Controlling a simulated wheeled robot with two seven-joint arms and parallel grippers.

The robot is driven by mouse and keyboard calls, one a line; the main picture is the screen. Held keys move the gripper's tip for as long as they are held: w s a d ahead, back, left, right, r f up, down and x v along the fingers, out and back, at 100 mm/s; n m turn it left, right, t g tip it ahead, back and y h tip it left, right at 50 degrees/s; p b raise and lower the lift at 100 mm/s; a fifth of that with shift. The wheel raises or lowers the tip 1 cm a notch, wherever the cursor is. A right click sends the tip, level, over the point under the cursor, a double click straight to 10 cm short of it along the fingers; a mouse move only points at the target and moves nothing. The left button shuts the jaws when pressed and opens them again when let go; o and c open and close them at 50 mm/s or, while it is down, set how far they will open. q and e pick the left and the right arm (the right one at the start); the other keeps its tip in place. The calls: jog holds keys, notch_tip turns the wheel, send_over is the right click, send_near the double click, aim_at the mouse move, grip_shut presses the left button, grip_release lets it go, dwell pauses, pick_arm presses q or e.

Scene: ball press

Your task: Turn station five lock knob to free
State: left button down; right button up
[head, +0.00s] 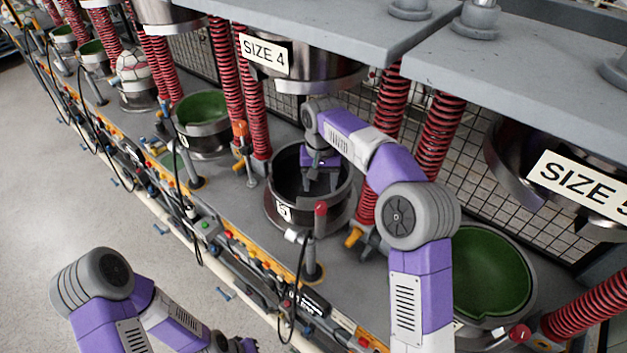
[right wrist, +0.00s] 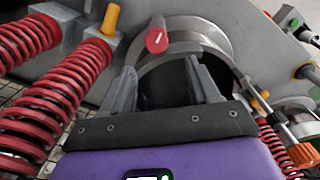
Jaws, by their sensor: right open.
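A round red knob (right wrist: 157,40) with a white line on its face shows beyond my fingers in the right wrist view. It appears to be the red-topped post (head: 320,208) in front of a dark bowl (head: 270,215) in the head view. That bowl's small label looks like a 5, while a SIZE 5 sign (head: 585,190) hangs farther right. My right gripper (head: 322,186) points down over the bowl, open and empty, apart from the knob. Its fingers (right wrist: 163,72) stand wide apart in the right wrist view. My left gripper (head: 236,345) is at the bottom edge, mostly cut off.
A SIZE 4 sign (head: 264,54) hangs on the press above. Red springs (head: 437,140) stand around the bowls. A green-lined bowl (head: 485,270) with another red knob (head: 520,333) is at the right. A black cable (head: 299,280) hangs by the post. Open floor lies left.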

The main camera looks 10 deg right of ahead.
aim_at(321, 205)
jog(key=shift+s+f, duration=1.2)
jog(key=shift+f, duration=0.2)
jog(key=f, duration=0.1)
jog(key=w+f, duration=0.1)
jog(key=f, duration=0.1)
jog(key=shift+f, duration=0.25)
pick_arm(q)
jog(key=shift+s+f, duration=0.1)
jog(key=shift+s, duration=0.65)
pick_arm(e)
jog(key=shift+s+f, duration=0.1)
jog(key=shift+s, duration=0.15)
jog(key=shift+w, duration=0.1)
jog(key=shift+c, duration=0.8)
jog(key=c, duration=0.9)
pick_arm(q)
jog(key=shift+w, duration=0.1)
